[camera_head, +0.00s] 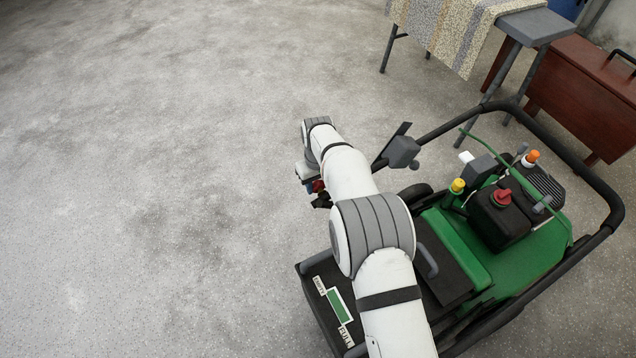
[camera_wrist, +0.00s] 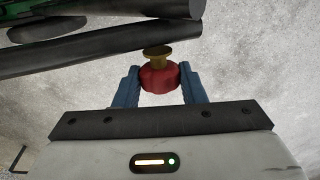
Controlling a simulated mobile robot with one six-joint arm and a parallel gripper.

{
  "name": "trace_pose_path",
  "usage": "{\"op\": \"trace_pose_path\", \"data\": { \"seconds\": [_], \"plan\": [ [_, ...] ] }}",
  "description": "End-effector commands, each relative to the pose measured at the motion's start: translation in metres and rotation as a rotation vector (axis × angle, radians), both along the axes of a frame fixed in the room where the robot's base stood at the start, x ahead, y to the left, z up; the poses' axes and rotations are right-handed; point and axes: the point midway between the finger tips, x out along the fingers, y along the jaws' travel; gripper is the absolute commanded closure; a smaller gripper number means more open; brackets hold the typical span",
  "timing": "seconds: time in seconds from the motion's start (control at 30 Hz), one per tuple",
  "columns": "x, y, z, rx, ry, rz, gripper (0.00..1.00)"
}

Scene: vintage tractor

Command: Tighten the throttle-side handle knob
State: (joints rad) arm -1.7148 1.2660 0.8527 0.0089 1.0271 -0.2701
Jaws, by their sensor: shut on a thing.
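A red knob (camera_wrist: 160,78) with a yellowish stem (camera_wrist: 157,55) shows in the wrist view, set against a dark handle tube (camera_wrist: 150,37). My gripper (camera_wrist: 160,88) has one blue finger on each side of the red knob and is shut on it. In the head view my gripper (camera_head: 318,190) is at the left side of the green machine, mostly hidden by my arm. A small bit of red shows there. I cannot tell from the markings in view which side is the throttle side.
The green machine (camera_head: 520,262) has a black bar frame (camera_head: 603,190), a red cap (camera_head: 502,197) and an orange cap (camera_head: 531,157). A grey table (camera_head: 536,27) with a patterned cloth and a brown chest (camera_head: 588,90) stand behind. The concrete floor (camera_head: 150,180) at left is clear.

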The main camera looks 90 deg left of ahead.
Motion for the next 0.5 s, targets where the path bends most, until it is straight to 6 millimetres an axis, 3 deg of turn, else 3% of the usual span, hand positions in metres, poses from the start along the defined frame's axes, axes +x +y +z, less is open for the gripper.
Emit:
{"op": "trace_pose_path", "data": {
  "seconds": [0.23,0.5],
  "plan": [
    [-0.0025,-0.0011,-0.0026,0.067,-0.154,0.003,0.86],
    [-0.0023,-0.0003,0.0002,0.091,-0.200,0.001,0.86]
  ]
}}
